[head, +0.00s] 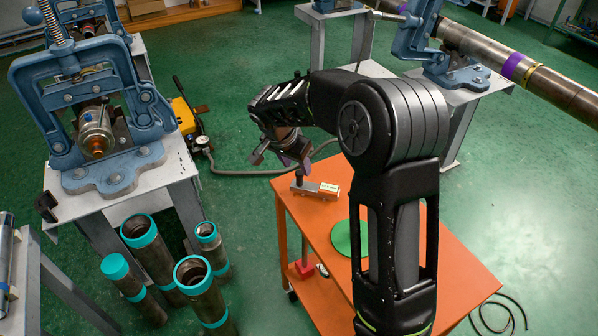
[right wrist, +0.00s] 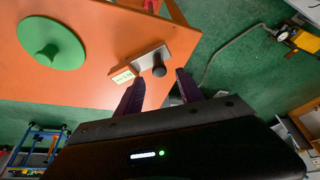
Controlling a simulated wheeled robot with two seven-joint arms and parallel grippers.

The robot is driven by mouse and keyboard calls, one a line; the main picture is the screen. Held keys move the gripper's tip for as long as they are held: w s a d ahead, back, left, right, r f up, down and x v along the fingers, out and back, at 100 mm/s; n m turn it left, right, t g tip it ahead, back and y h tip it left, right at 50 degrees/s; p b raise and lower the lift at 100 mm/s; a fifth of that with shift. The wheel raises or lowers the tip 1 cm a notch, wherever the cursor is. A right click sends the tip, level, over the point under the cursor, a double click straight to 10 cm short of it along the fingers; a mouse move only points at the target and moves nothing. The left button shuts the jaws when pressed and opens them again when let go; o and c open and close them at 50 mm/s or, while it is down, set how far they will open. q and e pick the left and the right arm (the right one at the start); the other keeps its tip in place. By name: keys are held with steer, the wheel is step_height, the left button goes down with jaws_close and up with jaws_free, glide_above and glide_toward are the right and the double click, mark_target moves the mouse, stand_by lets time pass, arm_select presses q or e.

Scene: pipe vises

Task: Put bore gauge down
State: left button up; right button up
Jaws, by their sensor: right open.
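What looks like the bore gauge, a grey bar with an upright black handle and a pale labelled block (head: 322,189), lies on the orange table (head: 420,250) near its far left corner. It also shows in the right wrist view (right wrist: 150,62). My right gripper (head: 296,165) is just above it. In the right wrist view the purple fingers (right wrist: 158,88) are apart, with the black handle just beyond their tips and nothing visibly held. I cannot tell whether a finger touches the handle. My left gripper is not in view.
A green disc with a knob (right wrist: 52,42) lies on the same table, partly behind my right arm in the head view. A blue pipe vise (head: 88,110) stands at left, with several teal-ended pipes (head: 150,250) below. Another vise (head: 440,60) holds a long pipe (head: 545,80).

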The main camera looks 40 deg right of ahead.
steer(key=v, duration=0.7)
steer(key=shift+b, duration=0.35)
steer(key=s+a+f+n+g+y, duration=0.1)
steer(key=s+a+f+n+y, duration=0.25)
steer(key=a+f, duration=0.7)
steer(key=s+a+f+n+y, duration=0.2)
steer(key=s+a+f+n, duration=0.3)
steer(key=f, duration=1)
steer(key=s+a+f+n+y, duration=0.1)
steer(key=s+a+f, duration=0.4)
steer(key=s, duration=0.3)
steer(key=s+a+f+n+y, duration=0.2)
steer(key=s+a+f, duration=0.3)
steer(key=s+a, duration=0.3)
steer(key=shift+s+a+f, duration=0.25)
steer(key=shift+s+f, duration=0.05)
steer(key=shift+f, duration=0.05)
